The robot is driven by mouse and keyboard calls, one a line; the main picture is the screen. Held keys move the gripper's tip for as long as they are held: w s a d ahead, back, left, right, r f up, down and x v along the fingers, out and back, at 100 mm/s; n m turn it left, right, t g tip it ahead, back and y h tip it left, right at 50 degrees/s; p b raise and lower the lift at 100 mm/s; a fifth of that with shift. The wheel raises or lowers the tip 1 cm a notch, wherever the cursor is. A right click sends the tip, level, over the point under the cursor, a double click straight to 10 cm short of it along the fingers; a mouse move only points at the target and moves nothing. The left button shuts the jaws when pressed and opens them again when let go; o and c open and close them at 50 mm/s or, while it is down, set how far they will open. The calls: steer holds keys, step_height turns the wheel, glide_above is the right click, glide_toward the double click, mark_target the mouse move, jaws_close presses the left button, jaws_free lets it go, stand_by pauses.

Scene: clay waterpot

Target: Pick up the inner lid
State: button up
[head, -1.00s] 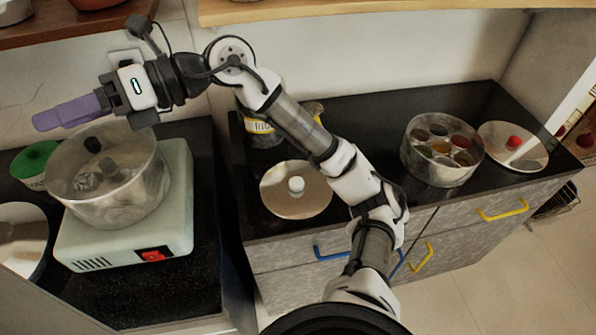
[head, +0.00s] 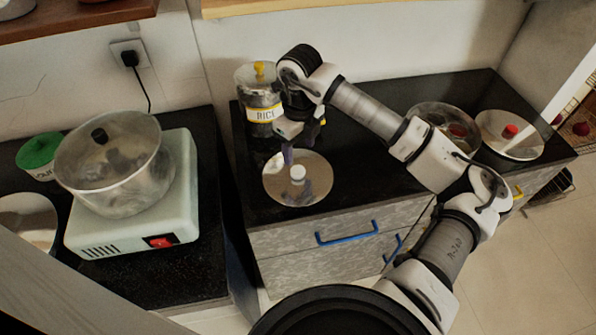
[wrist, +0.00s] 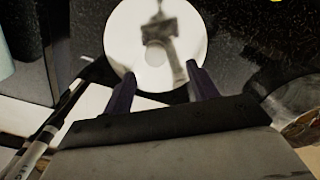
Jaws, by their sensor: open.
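A flat, shiny round lid with a white knob (head: 279,188) lies on the dark counter. I take it for the inner lid, though nothing marks it as such. It also shows in the wrist view (wrist: 130,35), with its pale knob (wrist: 154,55) near the middle and an arm reflection across it. My gripper (head: 289,160) points down above this lid near the knob. In the wrist view my gripper (wrist: 160,72) has its two purple fingers apart, with nothing between them. I cannot tell the exact height of the fingertips above the knob.
A RICE jar (head: 258,100) stands just behind the lid. A pot (head: 115,175) sits on a pale stove (head: 185,190) at left. Counter right of the lid is clear.

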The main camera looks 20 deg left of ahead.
mark_target(297, 170)
steer(key=shift+f, duration=0.75)
steer(key=f+p, duration=0.1)
steer(key=f, duration=0.1)
steer(key=s+f+p, duration=0.1)
steer(key=f, duration=0.1)
steer(key=shift+f+p, duration=0.15)
steer(key=shift+p, duration=0.2)
steer(key=shift+w+f, duration=0.1)
steer(key=shift+f, duration=0.4)
steer(key=shift+a, duration=0.1)
steer(key=c, duration=1.1)
steer(key=shift+r, duration=0.1)
